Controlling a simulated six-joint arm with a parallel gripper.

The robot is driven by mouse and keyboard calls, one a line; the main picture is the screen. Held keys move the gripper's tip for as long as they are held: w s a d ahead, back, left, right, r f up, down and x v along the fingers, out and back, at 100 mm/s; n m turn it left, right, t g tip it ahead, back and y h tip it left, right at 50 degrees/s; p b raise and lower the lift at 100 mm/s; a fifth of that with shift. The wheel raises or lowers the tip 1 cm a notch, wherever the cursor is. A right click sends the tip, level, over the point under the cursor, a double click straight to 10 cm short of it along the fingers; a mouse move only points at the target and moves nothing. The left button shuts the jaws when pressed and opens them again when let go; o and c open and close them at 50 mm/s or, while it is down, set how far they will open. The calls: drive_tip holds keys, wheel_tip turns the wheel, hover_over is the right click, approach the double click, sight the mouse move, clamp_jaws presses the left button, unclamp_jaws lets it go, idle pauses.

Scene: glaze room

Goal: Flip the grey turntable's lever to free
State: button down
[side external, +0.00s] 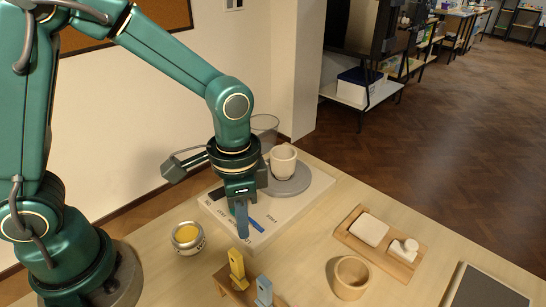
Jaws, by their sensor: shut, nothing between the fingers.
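The grey turntable (292,181) is a round disc on a pale base board (318,186), with a beige cup (283,161) standing on it. A blue strip (256,224), apparently the lever, shows on the front part of the board beside my gripper. Small printed words lie around it, too small to read surely. My gripper (242,234) points down over the board's front part, shut and empty, its blue fingers close to the strip. My gripper hides part of the strip and board; I cannot tell whether they touch or which way the lever is set.
An open tin of yellow glaze (187,237) stands left of the board. In front is a small wooden stand (236,291) with yellow and blue pieces. To the right are a wooden tray (353,239) with white pieces, a wooden cup (349,278) and a dark slab (486,287).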

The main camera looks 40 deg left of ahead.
drive_tip(key=shift+w, duration=1.2)
wheel_tip(320, 180, up, 7)
drive_tip(key=s, duration=0.1)
drive_tip(key=shift+s, duration=0.15)
drive_tip(key=s+a+r+n+t, duration=0.2)
drive_tip(key=s+a+r+t, duration=0.15)
drive_tip(key=r, duration=0.25)
drive_tip(key=shift+s+a+f+n+t, duration=0.35)
drive_tip(key=shift+s+a+n, duration=0.15)
drive_tip(key=shift+s+n, duration=0.25)
drive_tip(key=shift+s+a+f+n+t, duration=0.35)
drive_tip(key=shift+s+a+n, duration=0.2)
drive_tip(key=shift+s, duration=0.25)
drive_tip(key=shift+s+a+f+n+t, duration=0.35)
drive_tip(key=shift+s+a+n, duration=0.1)
drive_tip(key=shift+s+n, duration=0.3)
